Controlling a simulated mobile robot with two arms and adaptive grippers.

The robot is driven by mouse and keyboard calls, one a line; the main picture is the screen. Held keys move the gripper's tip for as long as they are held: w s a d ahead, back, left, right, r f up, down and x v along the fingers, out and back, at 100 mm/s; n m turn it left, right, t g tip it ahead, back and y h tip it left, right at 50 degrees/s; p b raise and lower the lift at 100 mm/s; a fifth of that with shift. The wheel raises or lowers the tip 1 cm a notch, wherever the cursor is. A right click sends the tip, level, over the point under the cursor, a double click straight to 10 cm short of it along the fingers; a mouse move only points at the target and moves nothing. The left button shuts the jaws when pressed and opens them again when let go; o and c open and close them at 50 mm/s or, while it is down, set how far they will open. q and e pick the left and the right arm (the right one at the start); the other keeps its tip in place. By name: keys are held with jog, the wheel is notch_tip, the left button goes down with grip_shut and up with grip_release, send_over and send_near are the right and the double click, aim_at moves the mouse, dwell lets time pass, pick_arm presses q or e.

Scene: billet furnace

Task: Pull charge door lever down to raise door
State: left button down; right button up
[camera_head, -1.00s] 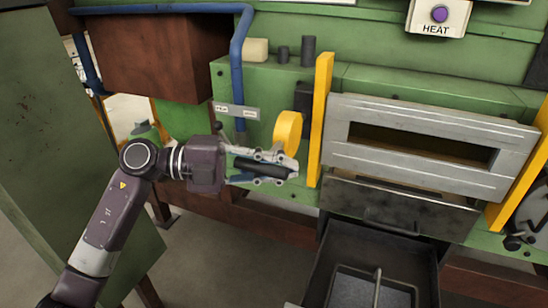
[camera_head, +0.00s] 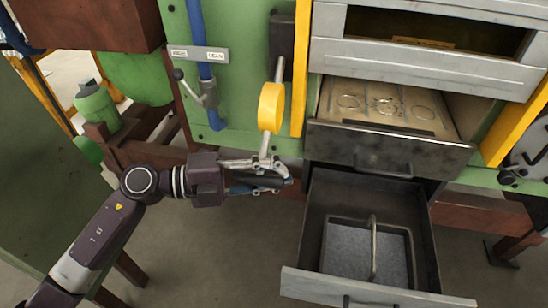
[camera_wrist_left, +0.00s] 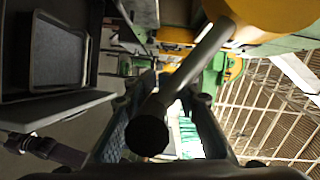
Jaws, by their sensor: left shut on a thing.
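The charge door lever (camera_head: 266,142) is a metal rod that hangs down from a yellow hub (camera_head: 271,106) on the green furnace front. My left gripper (camera_head: 280,180) is shut on the lever's dark lower end. In the left wrist view, the lever's rod (camera_wrist_left: 197,62) runs between the fingers, and its round black end (camera_wrist_left: 147,136) faces the camera. The grey charge door (camera_head: 415,62) with its dark slot stands raised between two yellow rails. Under it, a light floor with several thin rings shows.
A dark drawer (camera_head: 428,232) stands pulled out below the door, with a handled tray (camera_head: 335,245) inside. A blue pipe with a small valve lever (camera_head: 188,85) runs left of the lever.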

aim_at(229, 178)
pick_arm(q)
jog(key=shift+w+f, duration=0.1)
jog(key=shift+f, duration=0.15)
jog(key=c, duration=2.2)
grip_release()
jog(key=shift+r, duration=0.1)
jog(key=o, duration=0.4)
jog(key=shift+w, duration=0.2)
jog(key=a, duration=0.8)
jog(key=s+a, duration=0.1)
jog(key=a, duration=0.3)
jog(key=shift+r, duration=0.35)
pick_arm(e)
jog(key=shift+s, duration=0.25)
pick_arm(q)
jog(key=shift+w, duration=0.15)
